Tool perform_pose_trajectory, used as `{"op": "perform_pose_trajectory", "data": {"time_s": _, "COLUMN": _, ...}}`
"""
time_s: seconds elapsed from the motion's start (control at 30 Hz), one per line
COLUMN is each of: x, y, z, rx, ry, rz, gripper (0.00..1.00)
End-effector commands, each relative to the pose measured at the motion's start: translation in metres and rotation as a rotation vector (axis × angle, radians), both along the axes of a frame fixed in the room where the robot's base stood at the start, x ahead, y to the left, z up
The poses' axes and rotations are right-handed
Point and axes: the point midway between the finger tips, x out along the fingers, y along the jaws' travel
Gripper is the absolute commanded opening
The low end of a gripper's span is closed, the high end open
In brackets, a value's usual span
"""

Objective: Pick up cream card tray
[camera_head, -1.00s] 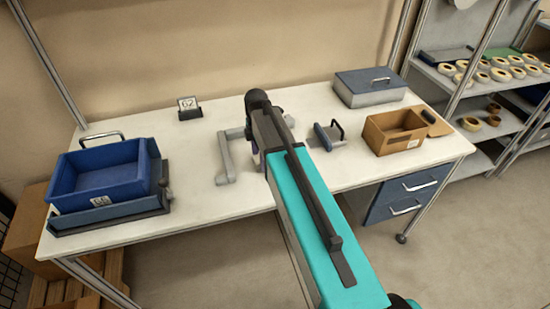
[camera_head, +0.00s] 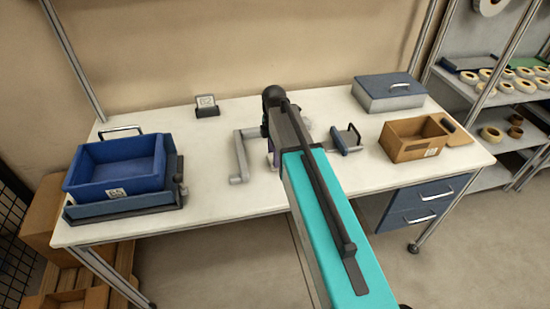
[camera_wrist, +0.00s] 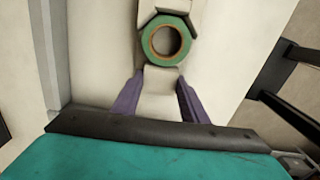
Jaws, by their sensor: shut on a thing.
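My gripper (camera_wrist: 160,98) has purple fingers on either side of a cream piece (camera_wrist: 160,84), which looks like part of the cream card tray. The gripper is shut on it. A green tape reel with an orange core (camera_wrist: 166,41) shows just beyond the fingers, between the cream piece and another pale piece; it seems to lie in the tray. In the head view my arm hides most of the gripper and tray over the middle of the white bench (camera_head: 215,185). I cannot tell whether the tray touches the bench.
A grey bracket-shaped fixture (camera_head: 240,160) stands close left of my gripper. A small blue-handled tool (camera_head: 346,140) lies to the right. Further out are a blue bin (camera_head: 118,172), a brown box (camera_head: 405,153), a blue-lidded case (camera_head: 388,100) and a number sign (camera_head: 206,108).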

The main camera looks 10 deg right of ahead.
Motion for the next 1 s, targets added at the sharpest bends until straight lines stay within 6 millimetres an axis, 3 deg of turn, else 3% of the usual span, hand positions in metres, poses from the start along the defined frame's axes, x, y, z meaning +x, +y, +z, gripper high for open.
{"op": "perform_pose_trajectory", "data": {"time_s": 0.3, "x": 0.000, "y": 0.000, "z": 0.023, "rx": 0.000, "ry": -0.002, "rz": 0.000, "gripper": 0.13}}
{"op": "perform_pose_trajectory", "data": {"time_s": 1.0, "x": -0.086, "y": 0.001, "z": 0.028, "rx": 0.000, "ry": -0.001, "rz": 0.000, "gripper": 0.13}}
